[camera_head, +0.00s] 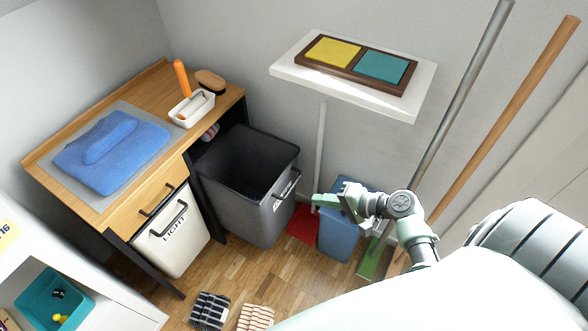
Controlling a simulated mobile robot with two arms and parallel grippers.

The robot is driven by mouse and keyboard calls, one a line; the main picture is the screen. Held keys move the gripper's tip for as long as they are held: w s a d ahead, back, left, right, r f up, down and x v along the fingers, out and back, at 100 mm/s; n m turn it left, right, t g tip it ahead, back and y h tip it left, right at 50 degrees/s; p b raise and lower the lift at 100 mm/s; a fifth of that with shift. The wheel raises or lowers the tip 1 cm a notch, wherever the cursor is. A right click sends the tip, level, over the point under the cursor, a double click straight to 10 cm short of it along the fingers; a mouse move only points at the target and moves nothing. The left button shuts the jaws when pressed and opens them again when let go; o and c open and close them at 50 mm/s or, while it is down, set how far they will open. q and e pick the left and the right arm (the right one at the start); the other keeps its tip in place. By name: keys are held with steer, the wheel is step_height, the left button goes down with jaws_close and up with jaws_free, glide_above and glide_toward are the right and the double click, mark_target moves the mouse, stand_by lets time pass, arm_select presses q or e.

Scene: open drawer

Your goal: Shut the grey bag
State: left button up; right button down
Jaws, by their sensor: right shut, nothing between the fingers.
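The grey bag (262,212) stands pulled out from under the wooden counter, so its dark open top shows. It has a handle (287,190) and a pale label on its front, partly unreadable. My right gripper (316,201) is shut and empty, just right of the bag's handle in the picture. I cannot tell whether it touches the handle. My left gripper is not in view.
A white bag (178,240) marked LIGHT sits under the counter (150,185), left of the grey bag. A blue bin (337,238) stands behind my right gripper. A white shelf (290,72) is above. Folded cloths (210,309) lie on the floor in front.

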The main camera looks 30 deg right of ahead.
steer(key=b, duration=0.2)
glide_toward(274, 188)
step_height(274, 188, down, 3)
steer(key=w+a, duration=0.1)
steer(key=w, duration=0.1)
steer(key=w+a, duration=0.1)
steer(key=shift+w+a, duration=0.25)
steer(key=shift+w, duration=0.15)
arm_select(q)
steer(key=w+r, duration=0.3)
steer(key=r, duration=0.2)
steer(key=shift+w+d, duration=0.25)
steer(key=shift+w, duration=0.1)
arm_select(e)
steer(key=shift+w+a, duration=0.2)
steer(key=shift+w, duration=0.15)
